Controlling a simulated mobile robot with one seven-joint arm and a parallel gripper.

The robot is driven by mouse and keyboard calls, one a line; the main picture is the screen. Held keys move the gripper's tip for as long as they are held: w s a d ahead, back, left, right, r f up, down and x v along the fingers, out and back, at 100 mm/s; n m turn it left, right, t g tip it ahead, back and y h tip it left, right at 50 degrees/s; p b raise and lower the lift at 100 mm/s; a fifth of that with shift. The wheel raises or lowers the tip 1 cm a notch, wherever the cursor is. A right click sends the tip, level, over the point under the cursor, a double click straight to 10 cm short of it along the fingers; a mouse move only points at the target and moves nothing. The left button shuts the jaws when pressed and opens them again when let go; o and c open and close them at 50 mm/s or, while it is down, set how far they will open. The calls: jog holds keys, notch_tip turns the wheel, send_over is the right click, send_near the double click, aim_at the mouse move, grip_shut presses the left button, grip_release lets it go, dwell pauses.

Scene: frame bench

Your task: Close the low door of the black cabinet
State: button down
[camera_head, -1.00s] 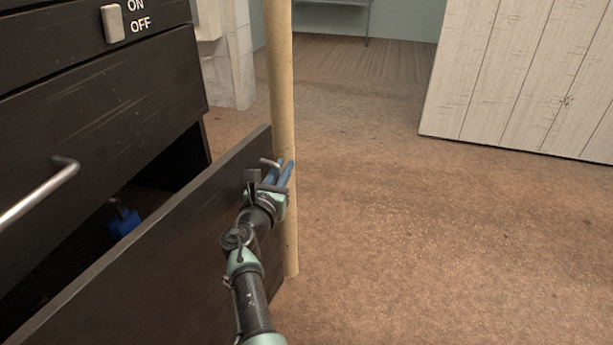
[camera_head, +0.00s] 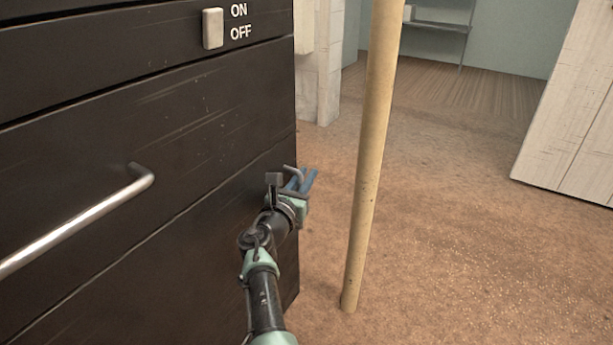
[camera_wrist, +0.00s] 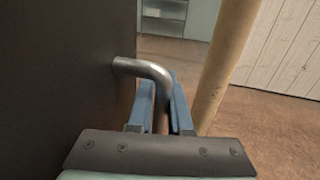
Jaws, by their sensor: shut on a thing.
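The black cabinet (camera_head: 205,105) fills the left of the head view. Its low door (camera_head: 190,245) now lies about flush with the front, and no gap into the cabinet shows. My gripper (camera_head: 303,182) is at the door's right part, with its blue fingers around the door's bent metal handle (camera_head: 293,173). In the wrist view, my gripper (camera_wrist: 163,100) has the handle (camera_wrist: 147,70) between its fingers, shut on it. The dark door face (camera_wrist: 65,75) fills the left of that view.
A tan pole (camera_head: 370,160) stands on the floor just right of my gripper. A long metal handle (camera_head: 80,225) sticks out from the panel above. A white plank panel (camera_head: 575,120) stands at right. Open brown floor lies between pole and panel.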

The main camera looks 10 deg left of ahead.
jog(key=shift+a+r+y, duration=0.25)
jog(key=shift+a+y, duration=0.25)
jog(key=shift+a, duration=0.45)
jog(key=c, duration=1.1)
grip_release()
jog(key=shift+a, duration=0.1)
jog(key=shift+h, duration=0.3)
jog(key=p+v, duration=0.3)
jog(key=v, duration=0.1)
jog(key=d+p+v, duration=0.1)
jog(key=p+v, duration=0.2)
jog(key=v, duration=0.1)
jog(key=p+v, duration=0.3)
jog(key=v, duration=0.1)
jog(key=shift+s+d+f, duration=0.1)
jog(key=shift+s+f, duration=0.25)
jog(key=shift+s, duration=0.1)
